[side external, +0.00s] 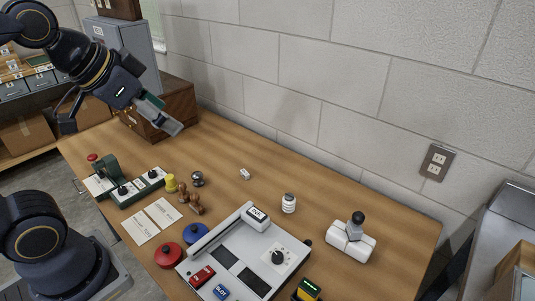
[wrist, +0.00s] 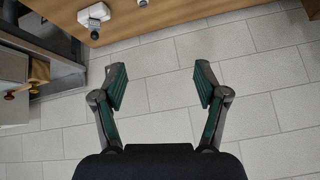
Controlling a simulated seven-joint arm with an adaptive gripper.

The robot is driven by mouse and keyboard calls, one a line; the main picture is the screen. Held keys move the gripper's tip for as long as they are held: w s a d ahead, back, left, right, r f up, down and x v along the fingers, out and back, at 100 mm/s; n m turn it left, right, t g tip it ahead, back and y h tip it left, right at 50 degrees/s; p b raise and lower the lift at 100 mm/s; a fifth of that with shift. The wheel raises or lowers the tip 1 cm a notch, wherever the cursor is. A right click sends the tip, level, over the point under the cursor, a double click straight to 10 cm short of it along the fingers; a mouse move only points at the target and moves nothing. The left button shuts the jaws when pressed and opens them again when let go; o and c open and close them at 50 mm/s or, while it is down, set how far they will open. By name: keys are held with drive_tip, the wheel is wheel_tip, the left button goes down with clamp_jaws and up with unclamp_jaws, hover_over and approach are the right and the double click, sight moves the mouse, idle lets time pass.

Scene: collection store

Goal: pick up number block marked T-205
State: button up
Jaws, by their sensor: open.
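I cannot read T-205 on any block. In the side external view, a small white block with dark marks (side external: 245,174) lies alone on the table toward the wall. A white label block (side external: 256,215) sits at the end of the grey device's lever. A red labelled block (side external: 202,276) and a blue labelled block (side external: 221,292) lie at the device's front edge. My gripper (wrist: 160,78) is open and empty in the wrist view, its two green-padded fingers wide apart. In the side external view it is raised above the table's left end, well away from these blocks.
The grey device (side external: 232,245) stands front centre on the wooden table (side external: 315,186). A white block-like item with a black knob (side external: 350,242) stands right. The wall bounds the back.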

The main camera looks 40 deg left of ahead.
drive_tip(key=w+a+r+m, duration=0.1)
drive_tip(key=w+r+m, duration=0.1)
drive_tip(key=w, duration=1)
drive_tip(key=n+g+h, duration=0.1)
drive_tip(key=n+g, duration=0.1)
drive_tip(key=g, duration=0.1)
hover_over(245, 172)
drive_tip(key=s+a, duration=0.1)
drive_tip(key=s, duration=0.2)
wheel_tip(245, 172, down, 39)
drive_tip(key=shift+w+r, duration=0.1)
drive_tip(key=shift+x, duration=2.95)
drive_tip(key=shift+d, duration=0.15)
drive_tip(key=c, duration=1)
drive_tip(key=shift+c, duration=0.2)
drive_tip(key=shift+r, duration=0.2)
